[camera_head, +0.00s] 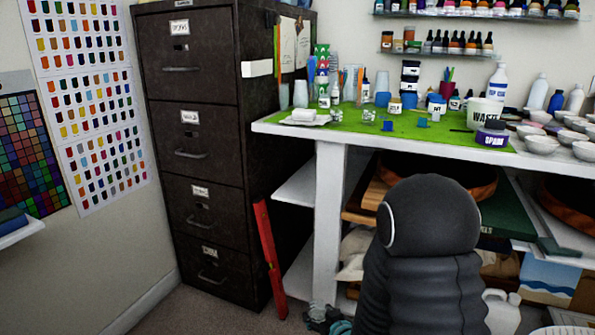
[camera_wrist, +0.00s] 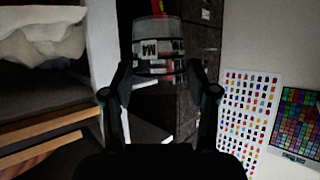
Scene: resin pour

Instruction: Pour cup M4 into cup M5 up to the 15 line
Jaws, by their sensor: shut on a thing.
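In the wrist view, my gripper (camera_wrist: 160,69) is shut on a clear cup (camera_wrist: 155,32) with a white label that seems to read M4. The wrist picture is upside down against the head view, and the label is inverted in it, so the cup looks roughly upright. What is inside the cup is unclear.
A white workbench (camera_head: 330,140) carries a WASTE tub (camera_head: 483,115), a purple-lidded jar (camera_head: 491,137), bottles, and several white bowls (camera_head: 541,145). A dark filing cabinet (camera_head: 205,150) and a leaning red level (camera_head: 268,255) stand to its left. Boards and a sack (camera_wrist: 40,35) fill the lower shelves.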

